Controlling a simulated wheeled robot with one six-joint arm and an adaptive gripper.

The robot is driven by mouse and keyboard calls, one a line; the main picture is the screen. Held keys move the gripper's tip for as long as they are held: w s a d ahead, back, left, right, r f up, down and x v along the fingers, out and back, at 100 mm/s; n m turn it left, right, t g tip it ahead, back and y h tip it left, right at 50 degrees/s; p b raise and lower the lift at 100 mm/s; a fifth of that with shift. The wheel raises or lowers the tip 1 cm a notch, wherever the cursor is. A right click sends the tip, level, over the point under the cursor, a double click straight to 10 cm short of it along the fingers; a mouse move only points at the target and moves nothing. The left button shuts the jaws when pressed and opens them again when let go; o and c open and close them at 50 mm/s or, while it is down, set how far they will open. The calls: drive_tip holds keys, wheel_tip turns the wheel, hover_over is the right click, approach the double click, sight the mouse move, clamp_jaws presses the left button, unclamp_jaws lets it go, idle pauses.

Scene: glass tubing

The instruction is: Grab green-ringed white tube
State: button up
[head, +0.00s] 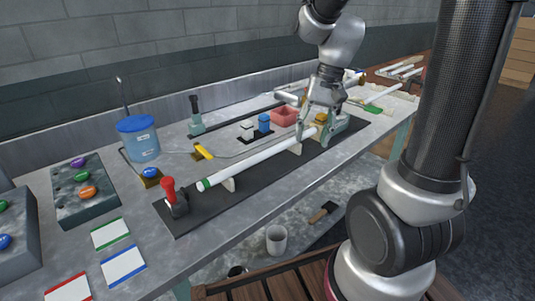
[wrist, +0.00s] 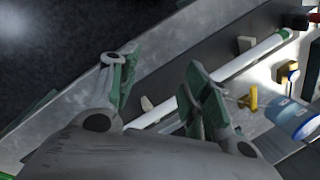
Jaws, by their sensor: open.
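The white tube (head: 255,158) with a green ring near its left end lies along a black mat, held just above it on small white supports. In the wrist view the tube (wrist: 253,57) runs diagonally behind my right-hand finger, with green at its upper right end. My gripper (head: 312,118) is above the tube's far right end in the head view. In the wrist view my gripper (wrist: 160,72) has its fingers spread, with nothing between the tips. The tube's far end is partly hidden by my gripper in the head view.
A red-handled clamp (head: 170,194) stands at the tube's near end. A yellow piece (head: 203,151), a blue-capped object (head: 264,123) and a red tray (head: 285,116) are behind the tube. A blue-lidded container (head: 140,140) stands at back left. The bench's front edge runs close by.

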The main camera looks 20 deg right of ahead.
sight(269, 150)
drive_tip(key=w+a+f+m+y, duration=0.2)
drive_tip(key=w+a+m, duration=0.4)
drive_tip(key=w+m, duration=0.25)
drive_tip(key=shift+t, duration=0.3)
drive_tip(key=x, duration=0.6)
drive_tip(key=shift+a+f, duration=0.15)
drive_tip(key=shift+f, duration=0.25)
clamp_jaws()
